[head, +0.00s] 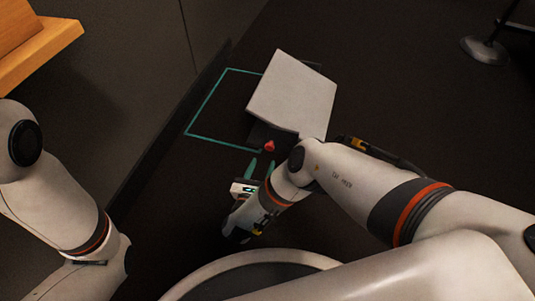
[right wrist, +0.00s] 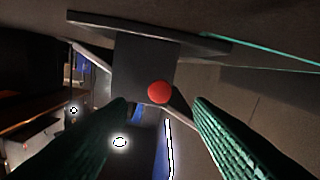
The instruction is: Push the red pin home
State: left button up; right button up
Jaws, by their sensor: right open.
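The red pin (head: 270,146) shows as a small red knob on a dark block at the near end of a pale panel (head: 293,95). In the right wrist view the red pin (right wrist: 159,92) is a round red head in front of a grey block (right wrist: 146,62). My right gripper (head: 260,170) is open, its green fingers pointing at the pin from the near side. In the right wrist view the fingers of the right gripper (right wrist: 161,106) stand apart on either side of the pin's head, and I see no contact. The pin's shaft is hidden. My left gripper is out of view.
A teal outline (head: 200,105) marks the dark floor left of the panel. A low dark ledge (head: 170,135) runs along the wall. A wooden piece (head: 40,55) is at upper left, and a stand base (head: 485,50) at upper right. The floor right of the panel is clear.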

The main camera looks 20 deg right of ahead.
aim_at(269, 149)
jog(key=b+x, duration=0.2)
jog(key=x, duration=0.4)
jog(key=shift+w+d+b, duration=0.15)
jog(key=shift+b, duration=0.15)
